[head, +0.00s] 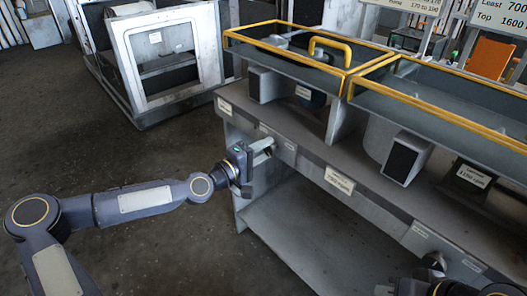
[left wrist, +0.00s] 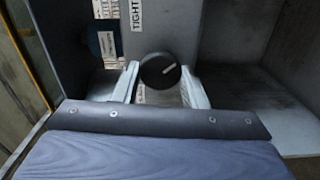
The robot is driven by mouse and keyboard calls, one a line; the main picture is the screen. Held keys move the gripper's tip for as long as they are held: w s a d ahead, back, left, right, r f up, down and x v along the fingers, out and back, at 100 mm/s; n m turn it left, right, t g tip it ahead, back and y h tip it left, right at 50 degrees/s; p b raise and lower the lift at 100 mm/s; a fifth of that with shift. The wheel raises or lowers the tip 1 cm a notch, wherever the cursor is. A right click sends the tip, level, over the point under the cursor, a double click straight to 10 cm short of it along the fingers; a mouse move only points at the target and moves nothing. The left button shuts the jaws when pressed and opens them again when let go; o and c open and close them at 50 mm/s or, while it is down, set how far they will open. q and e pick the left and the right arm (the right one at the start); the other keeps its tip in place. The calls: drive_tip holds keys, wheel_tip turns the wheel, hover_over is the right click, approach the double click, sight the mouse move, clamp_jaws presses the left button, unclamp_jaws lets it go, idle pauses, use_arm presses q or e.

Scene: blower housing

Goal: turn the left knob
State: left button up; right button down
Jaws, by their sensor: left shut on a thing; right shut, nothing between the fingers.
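The left knob (left wrist: 160,70) is a dark round knob with a light pointer line, on the front panel of the grey bench. In the left wrist view the line points to the right and slightly up. My left gripper (left wrist: 161,84) is shut on this knob, with one pale finger on each side of it. In the head view my left gripper (head: 263,146) reaches the bench front near its left end, and its fingers mostly hide the knob. My right gripper (head: 384,289) shows only partly at the bottom right edge, shut and empty, away from the left knob.
Another dark knob (head: 435,261) sits on the bench front at the right. Yellow-edged trays (head: 290,53) stand above the bench top. A white-framed cabinet (head: 165,55) stands behind at the left. The floor (head: 90,150) left of the bench is clear.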

use_arm(q)
drive_tip(key=o, duration=1)
drive_tip(key=shift+c, duration=0.2)
drive_tip(key=v, duration=0.8)
drive_tip(key=shift+d, duration=0.1)
